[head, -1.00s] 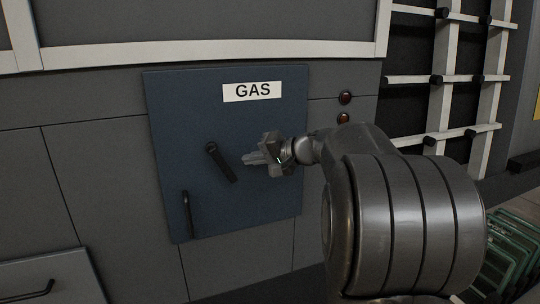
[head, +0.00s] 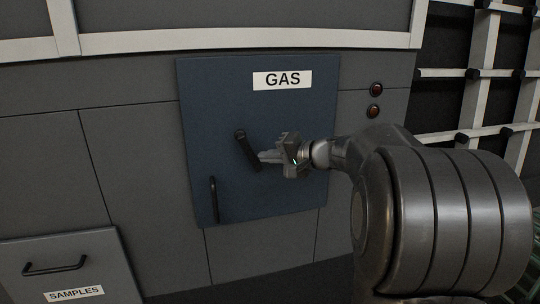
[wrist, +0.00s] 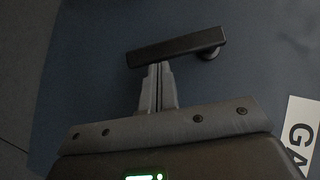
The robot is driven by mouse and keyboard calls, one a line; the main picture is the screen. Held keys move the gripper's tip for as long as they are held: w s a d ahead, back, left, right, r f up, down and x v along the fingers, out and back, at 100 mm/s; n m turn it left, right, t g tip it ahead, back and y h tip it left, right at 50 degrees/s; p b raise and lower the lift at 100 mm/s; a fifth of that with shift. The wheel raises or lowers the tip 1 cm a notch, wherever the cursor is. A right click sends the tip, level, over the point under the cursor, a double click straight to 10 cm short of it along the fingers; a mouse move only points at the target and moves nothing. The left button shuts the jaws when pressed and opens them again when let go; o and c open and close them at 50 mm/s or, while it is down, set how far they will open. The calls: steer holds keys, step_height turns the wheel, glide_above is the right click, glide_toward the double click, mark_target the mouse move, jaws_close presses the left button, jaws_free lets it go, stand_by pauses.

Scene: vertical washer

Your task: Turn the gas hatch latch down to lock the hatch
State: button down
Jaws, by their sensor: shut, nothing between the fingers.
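The blue-grey gas hatch (head: 300,120) is flush with the grey panel and carries a "GAS" label (head: 283,80). Its black latch (head: 247,151) slants from a pivot at upper left to its lower right end. It also shows in the wrist view (wrist: 175,47), with the pivot at the right. My gripper (head: 262,157) is shut and empty, just right of the latch's lower half. In the wrist view, my gripper's fingertips (wrist: 159,68) are at the latch's side near its free end; I cannot tell if they touch it.
A vertical black handle (head: 214,200) is at the hatch's lower left. Two red buttons (head: 375,100) sit right of the hatch. A "SAMPLES" drawer (head: 100,270) is at lower left. A white lattice rack (head: 480,80) stands at the right.

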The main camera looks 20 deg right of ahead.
mark_target(254, 164)
steer(key=shift+a+f+m+t+y, duration=0.6)
steer(key=shift+a+f+m+y, duration=0.15)
steer(key=shift+f+m+y, duration=0.2)
steer(key=shift+a+f, duration=0.15)
steer(key=shift+a, duration=0.3)
